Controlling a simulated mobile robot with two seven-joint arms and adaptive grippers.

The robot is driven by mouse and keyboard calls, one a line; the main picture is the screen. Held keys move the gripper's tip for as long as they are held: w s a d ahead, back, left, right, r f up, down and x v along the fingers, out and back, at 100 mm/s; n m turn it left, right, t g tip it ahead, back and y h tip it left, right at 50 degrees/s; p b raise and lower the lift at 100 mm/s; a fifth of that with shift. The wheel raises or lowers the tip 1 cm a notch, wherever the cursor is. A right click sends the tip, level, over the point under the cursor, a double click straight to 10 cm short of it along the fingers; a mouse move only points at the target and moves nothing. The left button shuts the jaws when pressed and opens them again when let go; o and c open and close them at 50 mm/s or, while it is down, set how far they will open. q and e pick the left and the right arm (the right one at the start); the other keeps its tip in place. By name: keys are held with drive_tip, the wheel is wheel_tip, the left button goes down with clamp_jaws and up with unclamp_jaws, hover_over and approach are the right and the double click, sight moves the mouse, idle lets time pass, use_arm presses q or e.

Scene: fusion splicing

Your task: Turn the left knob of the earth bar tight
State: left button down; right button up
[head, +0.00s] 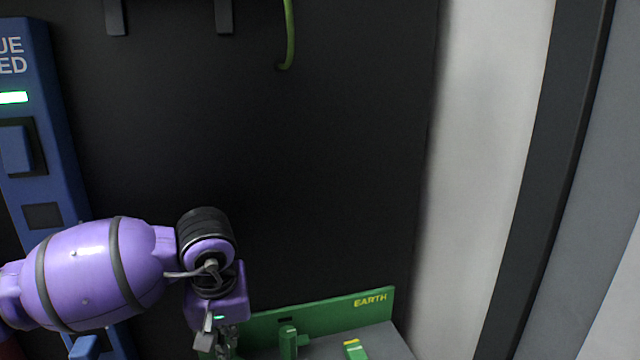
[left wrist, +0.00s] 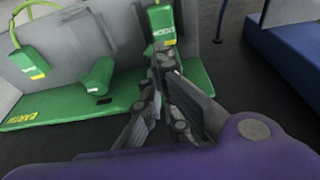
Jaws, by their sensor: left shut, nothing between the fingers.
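The green earth bar (head: 325,314), marked EARTH, is at the bottom of the head view; it also shows in the left wrist view (left wrist: 60,112). A plain green block (head: 288,342), also in the wrist view (left wrist: 98,77), is in the middle of the bar. My left gripper (left wrist: 165,65) is shut and empty, at the bar's left end; its tips are partly hidden in the head view. My right gripper is not in view.
A blue panel (head: 45,130) stands at the left. A green cable (head: 290,40) hangs above. The dark wall between is clear.

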sight(231, 352)
use_arm(q)
drive_tip(key=x, duration=0.1)
drive_tip(key=b+x, duration=0.1)
drive_tip(key=shift+s+f, duration=0.25)
drive_tip(key=shift+f, duration=0.25)
drive_tip(key=shift+f+b, duration=0.3)
drive_tip(key=shift+f, duration=0.2)
drive_tip(key=shift+a, duration=0.15)
drive_tip(key=shift+a+f, duration=0.1)
drive_tip(key=shift+a, duration=0.05)
